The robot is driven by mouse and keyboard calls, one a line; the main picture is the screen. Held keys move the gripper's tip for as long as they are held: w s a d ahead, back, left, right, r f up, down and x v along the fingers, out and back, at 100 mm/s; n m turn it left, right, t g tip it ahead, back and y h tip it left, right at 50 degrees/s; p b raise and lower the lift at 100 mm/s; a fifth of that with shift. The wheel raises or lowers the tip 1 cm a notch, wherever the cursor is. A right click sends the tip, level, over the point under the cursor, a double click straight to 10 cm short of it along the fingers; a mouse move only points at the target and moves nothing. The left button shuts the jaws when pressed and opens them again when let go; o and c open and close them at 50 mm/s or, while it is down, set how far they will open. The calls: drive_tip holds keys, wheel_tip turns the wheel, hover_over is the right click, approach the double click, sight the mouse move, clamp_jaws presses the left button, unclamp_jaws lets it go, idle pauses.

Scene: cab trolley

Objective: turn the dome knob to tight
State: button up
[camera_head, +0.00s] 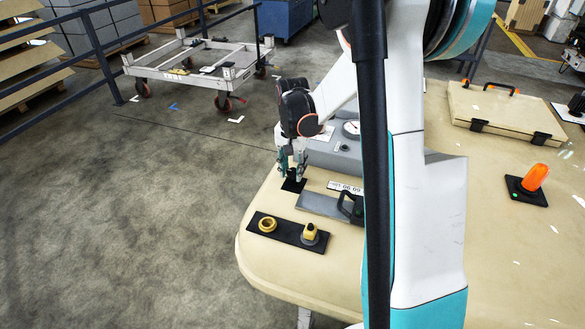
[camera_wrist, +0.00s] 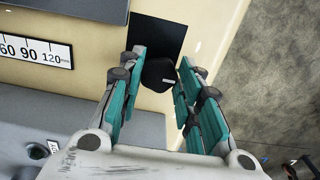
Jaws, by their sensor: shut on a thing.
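The dome knob (camera_wrist: 157,74) is dark, with a pale mark on its right side. In the head view my gripper (camera_head: 292,174) points down over the black plate (camera_head: 292,186) near the panel's left edge; the knob is hidden there by the fingers. I cannot read the knob's setting.
A grey box with a round gauge (camera_head: 352,128) stands behind my gripper. A printed scale (camera_head: 345,187) and a grey plate with a black handle (camera_head: 350,207) lie to the right.

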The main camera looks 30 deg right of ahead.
sight(292, 172)
idle(0.5)
drive_tip(key=o, duration=1.1)
wheel_tip(292, 172, up, 12)
